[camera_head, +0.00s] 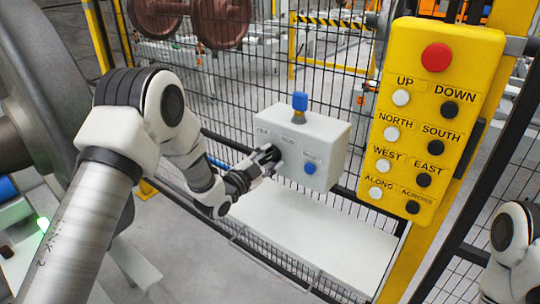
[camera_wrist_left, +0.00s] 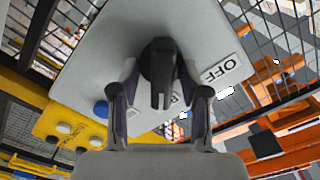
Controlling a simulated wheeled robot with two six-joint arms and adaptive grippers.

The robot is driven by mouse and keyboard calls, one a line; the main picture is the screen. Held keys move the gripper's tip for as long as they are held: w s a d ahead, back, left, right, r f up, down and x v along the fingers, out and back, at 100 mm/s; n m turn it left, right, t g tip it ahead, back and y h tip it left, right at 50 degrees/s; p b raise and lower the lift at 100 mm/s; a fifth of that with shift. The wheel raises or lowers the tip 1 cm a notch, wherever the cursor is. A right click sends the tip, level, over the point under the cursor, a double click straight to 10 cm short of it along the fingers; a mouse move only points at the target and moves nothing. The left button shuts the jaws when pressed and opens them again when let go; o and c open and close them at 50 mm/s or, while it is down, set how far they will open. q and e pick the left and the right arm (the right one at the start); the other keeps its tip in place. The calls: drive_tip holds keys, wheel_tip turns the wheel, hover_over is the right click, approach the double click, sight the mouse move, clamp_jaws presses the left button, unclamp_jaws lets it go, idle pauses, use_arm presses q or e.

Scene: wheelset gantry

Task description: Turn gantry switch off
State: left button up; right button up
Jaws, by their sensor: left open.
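The gantry switch is a black rotary knob (camera_wrist_left: 160,62) on the face of a light grey control box (camera_head: 325,140). In the left wrist view its handle points down the picture, and an OFF label (camera_wrist_left: 220,70) is to its right. My left gripper (camera_head: 270,157) is at the left part of the box face in the head view and hides most of the knob. In the left wrist view the open gripper (camera_wrist_left: 158,85) has one finger on each side of the knob; I cannot tell whether they touch it. My right gripper is out of view.
The box also has a blue front button (camera_head: 310,168) and a blue top piece (camera_head: 299,101). A yellow pendant panel (camera_head: 436,110) with a red button stands to its right. A mesh fence (camera_head: 350,85) runs behind, and a white surface (camera_head: 315,240) lies below.

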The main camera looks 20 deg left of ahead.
use_arm(q)
drive_tip(key=shift+w+f, duration=0.1)
drive_tip(key=shift+w, duration=0.1)
drive_tip(key=shift+s+a, duration=0.1)
drive_tip(key=shift+a, duration=0.2)
drive_tip(key=shift+c, duration=0.4)
drive_tip(key=shift+d, duration=0.1)
clamp_jaws()
drive_tip(key=shift+n, duration=0.3)
drive_tip(key=n+b, duration=0.1)
drive_tip(key=n, duration=0.2)
drive_tip(key=shift+b, duration=0.3)
drive_tip(key=c, duration=0.8)
unclamp_jaws()
drive_tip(key=n, duration=0.5)
drive_tip(key=shift+r+b, duration=0.2)
drive_tip(key=shift+b, duration=0.2)
drive_tip(key=n, duration=0.4)
drive_tip(key=shift+r+n, duration=0.1)
drive_tip(key=shift+n, duration=0.2)
drive_tip(key=n, duration=0.4)
drive_tip(key=shift+n, duration=0.4)
drive_tip(key=c, duration=0.8)
unclamp_jaws()
